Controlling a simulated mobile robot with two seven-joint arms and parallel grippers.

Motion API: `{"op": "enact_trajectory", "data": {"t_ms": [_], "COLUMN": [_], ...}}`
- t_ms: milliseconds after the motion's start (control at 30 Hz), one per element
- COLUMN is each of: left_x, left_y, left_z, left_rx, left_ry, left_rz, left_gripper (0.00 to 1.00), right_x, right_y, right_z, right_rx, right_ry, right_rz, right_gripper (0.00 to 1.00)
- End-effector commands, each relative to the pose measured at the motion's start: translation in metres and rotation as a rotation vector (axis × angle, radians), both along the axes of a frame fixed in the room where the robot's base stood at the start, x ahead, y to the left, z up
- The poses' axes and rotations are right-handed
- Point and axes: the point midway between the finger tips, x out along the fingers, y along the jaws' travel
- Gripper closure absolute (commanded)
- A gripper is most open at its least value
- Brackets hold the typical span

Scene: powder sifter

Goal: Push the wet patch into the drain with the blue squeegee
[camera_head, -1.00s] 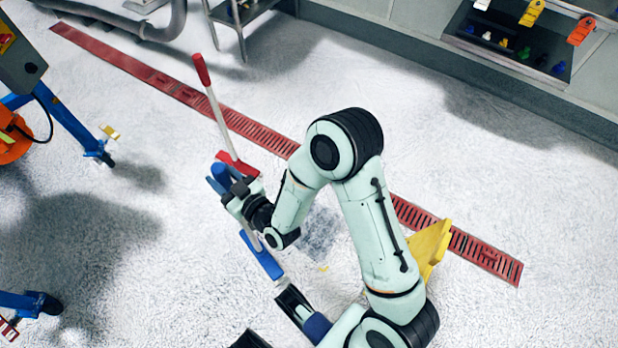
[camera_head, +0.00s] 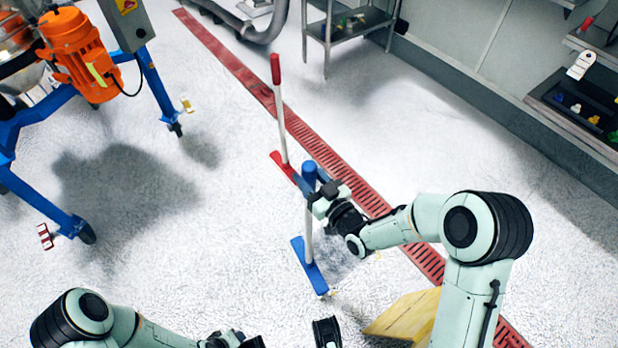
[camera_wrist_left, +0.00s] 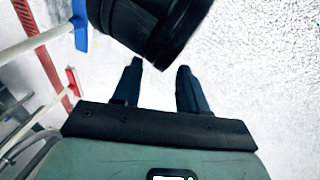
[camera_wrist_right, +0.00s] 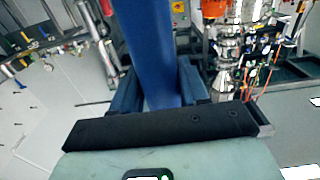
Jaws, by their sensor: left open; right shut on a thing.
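The blue squeegee has a blue head (camera_head: 308,266) on the floor, a pale pole and a blue grip. My right gripper (camera_head: 322,194) is shut around its upper handle, and the blue handle fills the jaws in the right wrist view (camera_wrist_right: 152,75). The squeegee stands nearly upright. The wet patch (camera_head: 345,256) is a faint grey area just right of the head, partly hidden by my right arm. The drain (camera_head: 318,150) is a long red grating running diagonally beyond the patch. My left gripper (camera_wrist_left: 158,82) is open and empty, low in the head view.
A red squeegee (camera_head: 288,172) with a white pole stands near the drain, close to the blue one. A yellow wedge-shaped thing (camera_head: 405,315) lies by the drain at lower right. A blue-framed machine with an orange motor (camera_head: 80,55) stands left. The floor at centre left is clear.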

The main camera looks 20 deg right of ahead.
Motion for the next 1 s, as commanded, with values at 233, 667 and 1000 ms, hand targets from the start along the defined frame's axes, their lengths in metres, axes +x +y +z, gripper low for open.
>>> {"op": "enact_trajectory", "data": {"t_ms": [233, 667, 1000], "left_x": [0.018, 0.011, -0.013], "left_y": [0.01, 0.013, 0.017], "left_z": [-0.013, -0.026, -0.05], "left_rx": [0.024, 0.027, 0.024], "left_ry": [-0.047, -0.019, 0.064], "left_rz": [0.019, 0.024, 0.027], "left_gripper": [0.57, 0.57, 0.57], "right_x": [0.014, 0.015, 0.015], "right_y": [0.005, 0.007, 0.007], "right_z": [-0.005, -0.018, -0.042], "right_rx": [0.0, 0.002, 0.002], "right_ry": [-0.008, -0.006, -0.006], "right_rz": [0.146, 0.171, 0.17], "right_gripper": [1.0, 1.0, 1.0]}}
